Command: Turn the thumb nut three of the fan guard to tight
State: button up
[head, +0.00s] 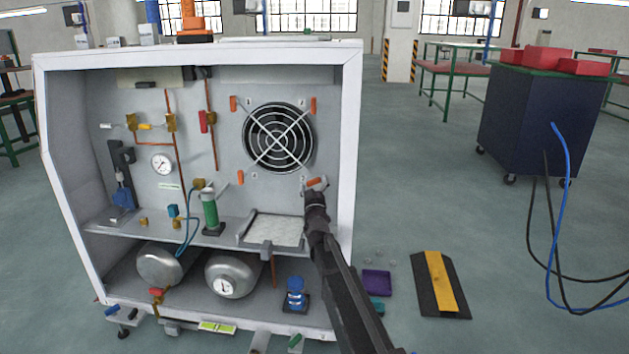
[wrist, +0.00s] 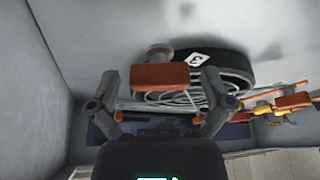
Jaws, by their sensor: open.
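The fan guard (head: 278,138) is a round wire grille with a cross of bars on the back panel of the cabinet. An orange wing-shaped thumb nut sits near each corner. The lower right thumb nut (head: 317,182) has my gripper (head: 316,188) right at it and is partly hidden. In the wrist view this orange nut (wrist: 160,76) lies between the spread fingers of my gripper (wrist: 161,80), beside a small white tag (wrist: 198,60) that seems to read 3. The fingers are open, with a gap visible on both sides of the nut. The nut's wing lies roughly level there.
The cabinet's right wall (head: 350,150) stands close to the right of my gripper. A shelf (head: 150,226) with a green cylinder (head: 211,212) runs below the fan. Other orange nuts (head: 240,177) stand upright around the guard.

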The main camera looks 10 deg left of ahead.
jog(key=shift+w+r, duration=0.1)
jog(key=shift+w, duration=0.15)
